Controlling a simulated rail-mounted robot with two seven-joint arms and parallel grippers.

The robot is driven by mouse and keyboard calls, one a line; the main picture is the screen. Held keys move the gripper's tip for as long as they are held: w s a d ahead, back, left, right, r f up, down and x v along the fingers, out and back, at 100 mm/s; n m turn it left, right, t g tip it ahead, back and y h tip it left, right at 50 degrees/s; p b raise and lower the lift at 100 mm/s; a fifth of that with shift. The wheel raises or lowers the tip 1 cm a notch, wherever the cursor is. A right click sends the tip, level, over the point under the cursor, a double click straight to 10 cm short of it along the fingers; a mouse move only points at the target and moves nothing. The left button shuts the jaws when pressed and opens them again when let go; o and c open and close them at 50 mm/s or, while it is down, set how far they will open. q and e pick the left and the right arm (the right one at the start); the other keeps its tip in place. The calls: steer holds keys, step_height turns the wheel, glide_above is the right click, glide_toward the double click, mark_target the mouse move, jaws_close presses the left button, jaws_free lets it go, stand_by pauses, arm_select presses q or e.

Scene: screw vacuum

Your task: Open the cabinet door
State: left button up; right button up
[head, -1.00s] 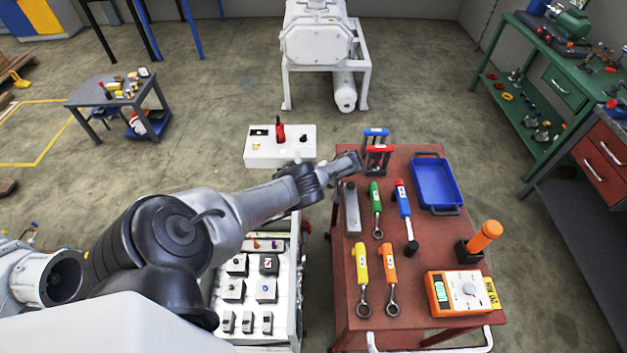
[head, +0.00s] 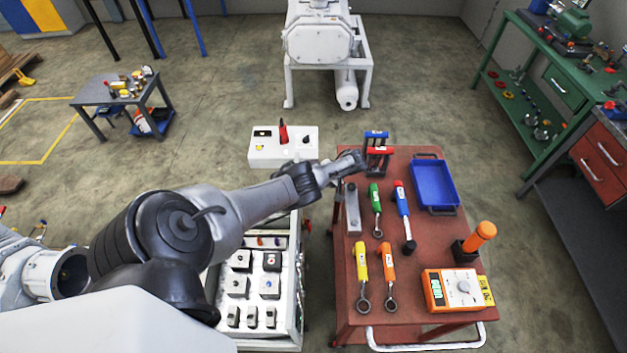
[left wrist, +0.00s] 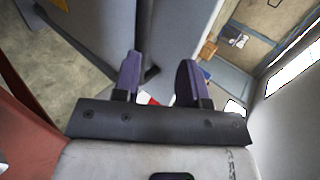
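The white cabinet (head: 301,290) stands left of the red cart in the head view, its upper face holding several switches and knobs. Its door cannot be clearly made out there, as my left arm crosses over it. My left gripper (head: 357,161) is at the cart's back left edge, right of the cabinet. In the left wrist view my left gripper (left wrist: 159,82) has its two dark fingers spread apart. Pale grey panels (left wrist: 178,30) lie beyond the fingers, and a small dark part (left wrist: 152,73) shows between them; I cannot tell whether it is a handle. My right gripper is out of view.
The red cart (head: 345,300) carries wrenches, a blue tray (head: 434,182), an orange meter (head: 457,289) and an orange-handled tool (head: 480,236). A white box with a red switch (head: 283,133) stands behind the cabinet. Clear floor (head: 210,90) lies behind.

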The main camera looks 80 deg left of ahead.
arm_select(q)
steer(key=w+d+r+p, duration=0.4)
steer(key=w+d+r, duration=0.2)
steer(key=d, duration=0.3)
steer(key=shift+r, duration=0.25)
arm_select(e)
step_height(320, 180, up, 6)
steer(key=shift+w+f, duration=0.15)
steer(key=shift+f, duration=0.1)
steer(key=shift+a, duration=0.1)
